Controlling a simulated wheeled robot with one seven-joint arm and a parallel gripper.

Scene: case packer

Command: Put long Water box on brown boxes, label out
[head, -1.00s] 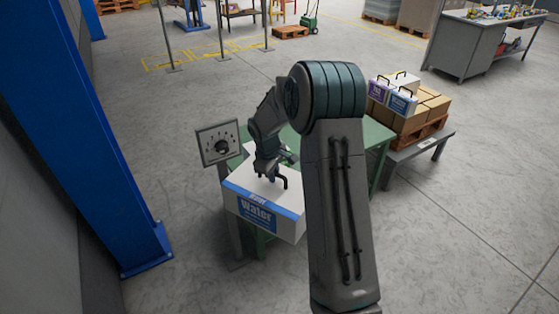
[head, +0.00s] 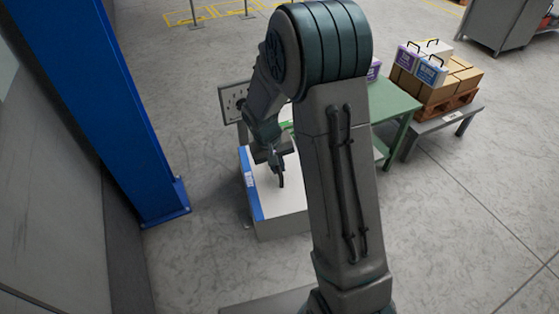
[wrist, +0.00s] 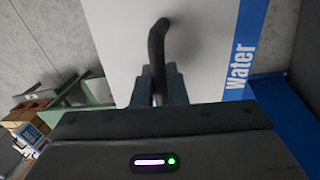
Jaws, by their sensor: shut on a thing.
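The long Water box (head: 282,222) is white with a blue strip, and hangs upright at the left of my arm in the head view. My gripper (head: 277,163) is shut on its black handle (head: 281,181). In the wrist view, the fingers (wrist: 160,85) close around the handle (wrist: 158,45), and the Water lettering (wrist: 240,65) runs along the box's right edge. In the head view the blue label side points left; my arm hides part of the box's right end. The brown boxes (head: 464,76) are stacked on a pallet at the right.
Smaller boxes with purple (head: 406,56) and blue (head: 431,70) labels stand on the brown boxes. The pallet (head: 449,108) rests on a grey table (head: 468,112). A green table (head: 396,104) lies between. A dial panel (head: 230,99) and blue column (head: 100,110) stand left.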

